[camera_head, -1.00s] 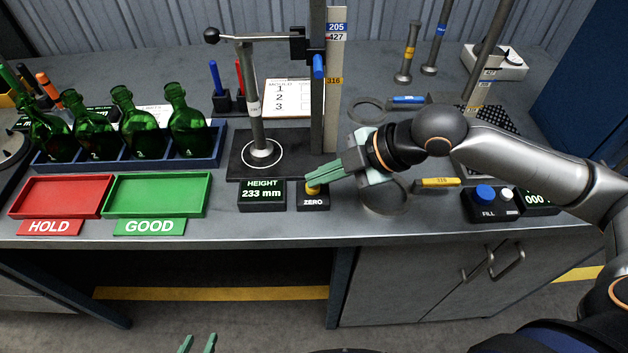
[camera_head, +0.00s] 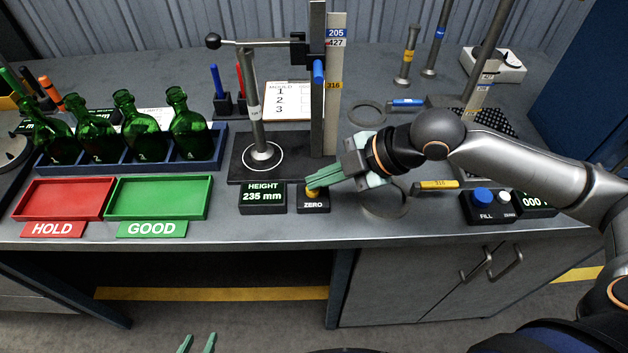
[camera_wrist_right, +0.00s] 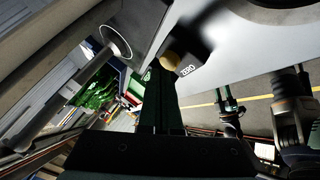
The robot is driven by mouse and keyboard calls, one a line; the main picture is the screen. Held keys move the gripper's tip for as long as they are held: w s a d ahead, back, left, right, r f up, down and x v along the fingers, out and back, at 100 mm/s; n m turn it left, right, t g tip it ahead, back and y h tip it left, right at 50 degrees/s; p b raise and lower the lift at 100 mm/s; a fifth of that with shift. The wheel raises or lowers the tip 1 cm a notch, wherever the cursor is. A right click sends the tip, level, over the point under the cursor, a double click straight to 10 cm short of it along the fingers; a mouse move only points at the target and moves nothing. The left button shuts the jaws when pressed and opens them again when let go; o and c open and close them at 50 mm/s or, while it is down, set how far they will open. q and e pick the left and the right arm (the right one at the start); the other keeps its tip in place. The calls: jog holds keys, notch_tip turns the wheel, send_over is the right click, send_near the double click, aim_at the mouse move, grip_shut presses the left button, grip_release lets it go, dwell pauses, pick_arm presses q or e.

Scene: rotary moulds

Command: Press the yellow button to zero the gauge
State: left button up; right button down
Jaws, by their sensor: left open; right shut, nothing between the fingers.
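The yellow button (camera_head: 313,192) sits on a small black box labelled ZERO (camera_head: 313,205) at the bench front. My right gripper (camera_head: 311,185) is shut and empty, its green fingertips at the top of the button and partly covering it. In the right wrist view the button (camera_wrist_right: 170,61) shows at the fingertips; I cannot tell whether they touch or press it. The height gauge display (camera_head: 263,197), left of the button, reads 235 mm. The gauge stand (camera_head: 329,120) rises behind with its arm out to the left. My left gripper (camera_head: 197,342) is open and empty, low in front of the bench.
A red HOLD tray (camera_head: 62,199) and a green GOOD tray (camera_head: 158,198) lie left. Several green bottles stand in a blue rack (camera_head: 222,150) behind them. A ring (camera_head: 384,203) lies under my right wrist. A box with a blue FILL button (camera_head: 482,195) stands right.

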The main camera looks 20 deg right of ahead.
jog(key=shift+r+p, duration=0.3)
jog(key=shift+r, duration=0.05)
notch_tip(320, 180, up, 6)
jog(key=p, duration=0.7)
dwell(0.3)
